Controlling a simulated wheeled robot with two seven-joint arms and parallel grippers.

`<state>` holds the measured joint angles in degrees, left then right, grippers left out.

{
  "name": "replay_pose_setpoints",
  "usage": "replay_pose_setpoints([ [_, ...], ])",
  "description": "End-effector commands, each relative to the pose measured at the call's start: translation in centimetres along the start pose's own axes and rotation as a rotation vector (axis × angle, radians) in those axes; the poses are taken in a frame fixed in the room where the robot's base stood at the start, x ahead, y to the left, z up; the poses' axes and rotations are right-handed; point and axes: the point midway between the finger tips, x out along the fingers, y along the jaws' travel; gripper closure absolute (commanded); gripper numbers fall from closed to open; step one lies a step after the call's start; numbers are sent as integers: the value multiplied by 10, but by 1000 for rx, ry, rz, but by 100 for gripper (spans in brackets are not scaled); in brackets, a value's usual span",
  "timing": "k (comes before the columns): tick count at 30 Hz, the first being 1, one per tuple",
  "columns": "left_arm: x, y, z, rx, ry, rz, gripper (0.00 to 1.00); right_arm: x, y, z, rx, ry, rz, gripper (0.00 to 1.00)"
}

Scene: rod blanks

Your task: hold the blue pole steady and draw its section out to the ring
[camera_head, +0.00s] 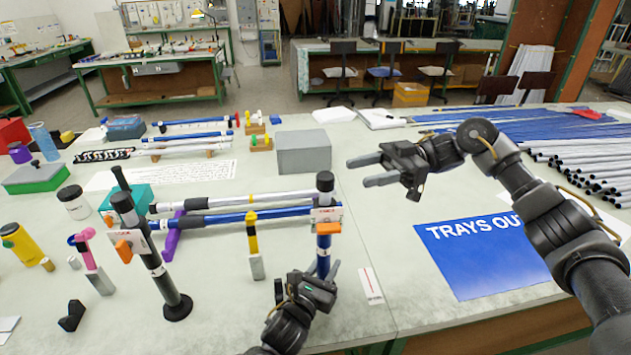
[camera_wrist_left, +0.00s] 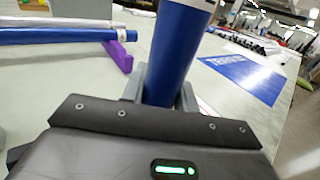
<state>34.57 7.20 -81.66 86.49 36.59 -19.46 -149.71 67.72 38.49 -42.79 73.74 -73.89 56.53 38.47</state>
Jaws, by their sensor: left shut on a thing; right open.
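The blue pole (camera_head: 323,258) stands upright near the middle front of the table, with a black top (camera_head: 325,182), an orange clamp (camera_head: 327,228) and a white label. My left gripper (camera_head: 315,283) is shut on the blue pole below the clamp. In the left wrist view the blue pole (camera_wrist_left: 178,55) rises between my left fingers. The hand hides the pole's foot. My right gripper (camera_head: 361,172) is open and empty, above the table to the right of the pole's top and apart from it. I cannot make out the ring.
A black and grey pole (camera_head: 156,262) with an orange clamp stands to the left. A grey box (camera_head: 303,153) is farther back. A blue sheet (camera_head: 485,258) lies right; many rods (camera_head: 590,165) lie at the far right.

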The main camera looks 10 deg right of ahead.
Motion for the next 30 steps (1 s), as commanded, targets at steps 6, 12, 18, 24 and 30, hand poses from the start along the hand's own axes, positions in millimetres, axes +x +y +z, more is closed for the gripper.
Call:
replay_pose_setpoints([
  [6,0,0,0,0,0,-1,100,42,0,1,-3,3,-3,48],
  [12,0,0,0,0,0,0,100,79,0,-1,-3,4,-1,48],
  [18,0,0,0,0,0,0,100,103,0,-1,-3,3,2,48],
  [24,0,0,0,0,0,0,100,110,1,-1,-2,3,4,48],
  [30,0,0,0,0,0,0,100,110,1,-1,-2,2,4,48],
])
